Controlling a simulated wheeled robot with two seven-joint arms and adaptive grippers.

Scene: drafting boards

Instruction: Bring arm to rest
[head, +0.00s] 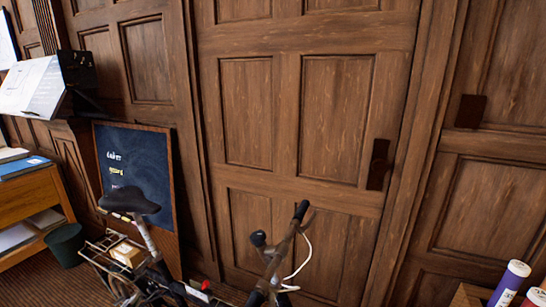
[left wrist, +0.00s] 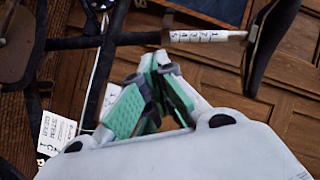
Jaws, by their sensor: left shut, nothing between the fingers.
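My left gripper (left wrist: 156,68) shows in the left wrist view, with a white body and green finger pads. Its fingers are shut with nothing between them. They point up the picture, in front of parts of a bicycle. I cannot make out this gripper in the head view, and I cannot tell how far it is from the bicycle. My right gripper is in neither view.
A bicycle with a dark saddle (head: 130,200) and handlebar (head: 276,262) stands before a wooden door (head: 335,120). A blackboard (head: 160,165) leans behind it. A desk (head: 38,212) and bin (head: 66,244) are left, capped tubes (head: 510,284) lower right. The numbered post (left wrist: 208,36) shows close by.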

